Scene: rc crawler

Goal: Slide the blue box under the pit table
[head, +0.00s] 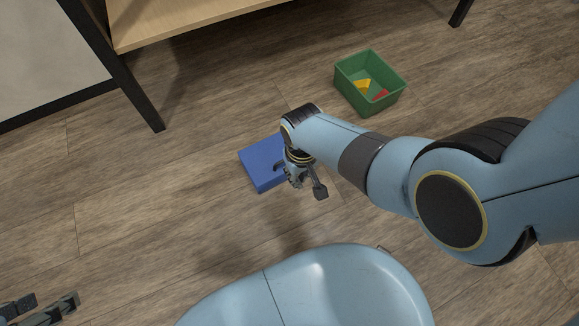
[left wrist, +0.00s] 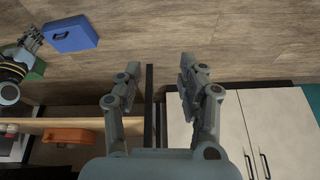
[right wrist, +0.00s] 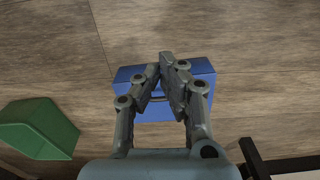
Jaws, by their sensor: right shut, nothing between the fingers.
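The blue box (head: 260,163) lies flat on the wood floor, in front of the pit table (head: 190,18) and clear of it. It also shows in the left wrist view (left wrist: 72,36) and the right wrist view (right wrist: 202,88), where a dark handle shows on its side. My right gripper (head: 305,188) is shut and empty, over the box's right side in the head view. In the right wrist view its closed fingers (right wrist: 162,64) cover the box's middle; I cannot tell whether they touch it. My left gripper (head: 42,308) is open and empty at lower left, far from the box.
White cabinets (left wrist: 243,125) show in the left wrist view.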

